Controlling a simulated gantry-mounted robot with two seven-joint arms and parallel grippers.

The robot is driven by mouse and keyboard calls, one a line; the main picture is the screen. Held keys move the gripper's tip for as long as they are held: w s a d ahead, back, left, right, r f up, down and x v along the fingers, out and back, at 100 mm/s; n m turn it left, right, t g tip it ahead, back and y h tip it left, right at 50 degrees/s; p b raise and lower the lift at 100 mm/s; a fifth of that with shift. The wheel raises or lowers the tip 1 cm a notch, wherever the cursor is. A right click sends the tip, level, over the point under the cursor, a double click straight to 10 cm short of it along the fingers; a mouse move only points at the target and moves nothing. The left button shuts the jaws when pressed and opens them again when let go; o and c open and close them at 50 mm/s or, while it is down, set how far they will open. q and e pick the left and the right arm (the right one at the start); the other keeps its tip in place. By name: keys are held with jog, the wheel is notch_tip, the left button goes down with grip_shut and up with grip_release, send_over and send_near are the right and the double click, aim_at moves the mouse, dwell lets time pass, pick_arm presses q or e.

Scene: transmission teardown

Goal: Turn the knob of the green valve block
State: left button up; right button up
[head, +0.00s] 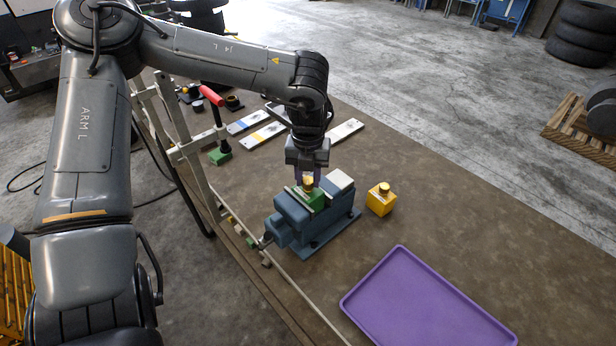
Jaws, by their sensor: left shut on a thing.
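The green valve block (314,200) sits between the jaws of a blue-grey vise (292,214) on the brown table. Its brass-coloured knob (308,184) is on top. My left gripper (308,180) comes straight down from above and is shut on the knob. The gripper's fingers hide part of the knob. My right gripper is not in view.
A yellow valve block (381,199) with its own knob stands right of the vise. A purple tray (428,304) lies at the front right. A red-handled tool (214,112), a green block (220,155) and flat strips (268,132) lie behind. Table between is clear.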

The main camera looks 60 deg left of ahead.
aim_at(307, 181)
pick_arm(q)
jog(key=shift+n, duration=0.4)
jog(key=o, duration=1.1)
jog(key=shift+c, duration=0.2)
notch_tip(307, 181, up, 11)
jog(key=shift+s, duration=0.1)
dwell(0.4)
